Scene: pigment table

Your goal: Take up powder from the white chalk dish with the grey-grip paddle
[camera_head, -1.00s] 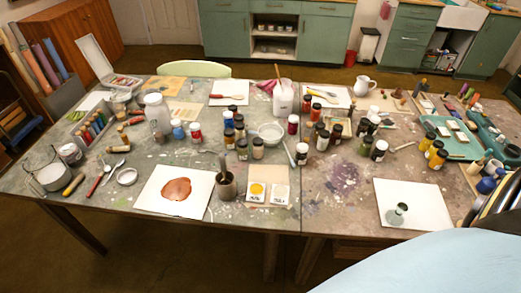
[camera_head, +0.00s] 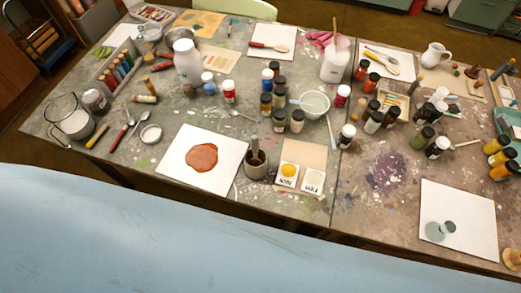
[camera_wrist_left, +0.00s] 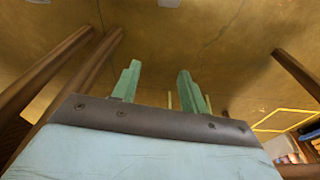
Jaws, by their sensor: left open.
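A small white dish (camera_head: 313,181), which looks like the chalk dish, sits beside a yellow-filled dish (camera_head: 288,173) on a tan board (camera_head: 309,154) near the table's front edge. A brown pot (camera_head: 256,170) stands just left of the board with dark handles upright in it. I cannot tell whether one of them is the grey-grip paddle. My left gripper (camera_wrist_left: 160,68) shows in the left wrist view, its green fingers apart and nothing between them. The floor and table legs lie beyond it, so it is away from the dish. My right gripper is not in view.
A white sheet with a red-brown powder patch (camera_head: 202,157) lies left of the pot. Several jars crowd behind, around a white bowl (camera_head: 314,103). A white board with a glass muller (camera_head: 437,231) lies at the right. The table between these boards is mostly clear.

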